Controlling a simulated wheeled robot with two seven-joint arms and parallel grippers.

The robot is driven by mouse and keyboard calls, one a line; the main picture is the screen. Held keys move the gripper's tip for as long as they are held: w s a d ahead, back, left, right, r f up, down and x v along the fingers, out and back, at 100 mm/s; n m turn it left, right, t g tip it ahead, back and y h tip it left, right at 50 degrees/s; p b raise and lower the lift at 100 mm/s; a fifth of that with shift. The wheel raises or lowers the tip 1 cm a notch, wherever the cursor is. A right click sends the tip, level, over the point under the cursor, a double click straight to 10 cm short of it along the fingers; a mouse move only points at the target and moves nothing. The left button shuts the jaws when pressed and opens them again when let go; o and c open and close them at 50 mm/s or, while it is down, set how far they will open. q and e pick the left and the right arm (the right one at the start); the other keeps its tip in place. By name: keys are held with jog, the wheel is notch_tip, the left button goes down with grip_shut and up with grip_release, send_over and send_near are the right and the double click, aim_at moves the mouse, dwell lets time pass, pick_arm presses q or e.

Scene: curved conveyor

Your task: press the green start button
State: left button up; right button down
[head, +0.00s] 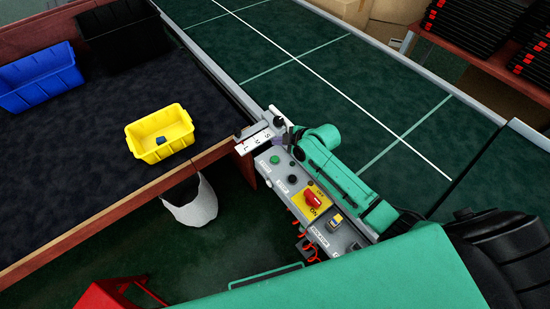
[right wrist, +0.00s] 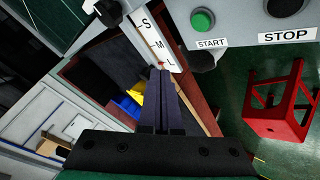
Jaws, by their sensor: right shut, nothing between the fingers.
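The green start button (head: 275,159) is a small round button near the left end of the grey control panel (head: 345,237). In the right wrist view the green button (right wrist: 202,19) sits above a START label, at the top, right of my fingers. My right gripper (head: 283,136) is at the panel's far left end, behind the button and apart from it. In the right wrist view its dark fingers (right wrist: 158,88) are together with nothing between them, pointing toward the S-M-L scale (right wrist: 158,42). My left gripper is not in view.
A dark stop button (head: 292,179) and a red switch on a yellow plate (head: 322,204) share the panel. A yellow bin (head: 160,134) and a blue bin (head: 40,78) stand on the dark-topped surface at left. The green conveyor (head: 330,85) runs behind the panel. A red stool (right wrist: 279,108) stands below.

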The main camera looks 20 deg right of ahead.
jog(key=b, duration=0.3)
send_over(278, 160)
notch_tip(278, 160, down, 5)
jog(key=shift+r, duration=0.2)
notch_tip(278, 160, down, 3)
jog(key=b, duration=0.3)
jog(key=shift+s+f, duration=0.1)
jog(key=shift+s, duration=0.05)
jog(key=shift+f+b, duration=0.6)
jog(key=shift+f, duration=0.05)
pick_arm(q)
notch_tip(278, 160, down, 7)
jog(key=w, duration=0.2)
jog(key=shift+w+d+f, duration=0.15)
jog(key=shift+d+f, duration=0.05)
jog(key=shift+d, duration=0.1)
pick_arm(e)
jog(key=shift+r, duration=0.1)
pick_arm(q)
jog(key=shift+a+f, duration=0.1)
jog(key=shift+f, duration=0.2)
pick_arm(e)
jog(key=shift+f, duration=0.4)
